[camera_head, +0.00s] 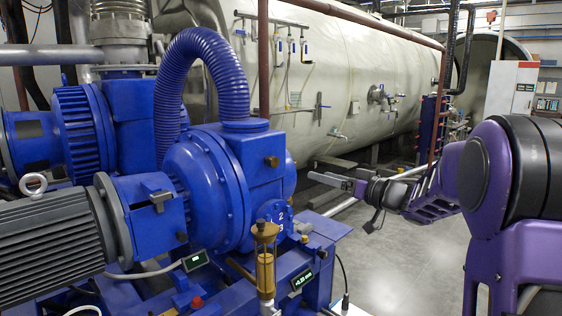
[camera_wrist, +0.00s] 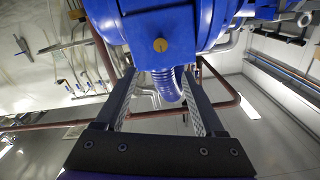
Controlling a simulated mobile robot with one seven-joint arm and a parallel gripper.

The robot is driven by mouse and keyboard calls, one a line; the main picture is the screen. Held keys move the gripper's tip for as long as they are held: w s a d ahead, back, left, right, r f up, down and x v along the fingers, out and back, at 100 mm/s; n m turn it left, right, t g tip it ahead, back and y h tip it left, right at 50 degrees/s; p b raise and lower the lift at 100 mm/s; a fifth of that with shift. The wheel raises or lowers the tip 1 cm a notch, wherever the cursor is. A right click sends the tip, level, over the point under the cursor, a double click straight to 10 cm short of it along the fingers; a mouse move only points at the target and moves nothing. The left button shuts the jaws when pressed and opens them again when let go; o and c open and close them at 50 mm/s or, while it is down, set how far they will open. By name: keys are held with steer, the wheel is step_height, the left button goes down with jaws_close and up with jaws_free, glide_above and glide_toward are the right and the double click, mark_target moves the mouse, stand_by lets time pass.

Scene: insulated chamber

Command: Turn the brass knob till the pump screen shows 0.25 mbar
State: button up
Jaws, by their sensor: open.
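A blue vacuum pump (camera_head: 215,190) fills the left and middle of the head view. I cannot tell which is the task's knob. A small lit screen (camera_head: 301,279) is below; its digits are too small to read surely. My gripper (camera_head: 332,182) is open and empty, right of the pump, pointing left. In the wrist view a round brass piece (camera_wrist: 160,45) shows beyond the fingers.
A second small screen (camera_head: 195,261) is near the grey motor (camera_head: 50,240). A ribbed blue hose (camera_head: 195,75) arches over the pump. A large pale chamber (camera_head: 340,80) with pipes lies behind. The floor (camera_head: 410,260) right of the pump is clear.

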mark_target(275, 162)
steer(key=x, duration=1.7)
steer(key=shift+a+f, duration=0.1)
steer(key=shift+a, duration=0.1)
jaws_close()
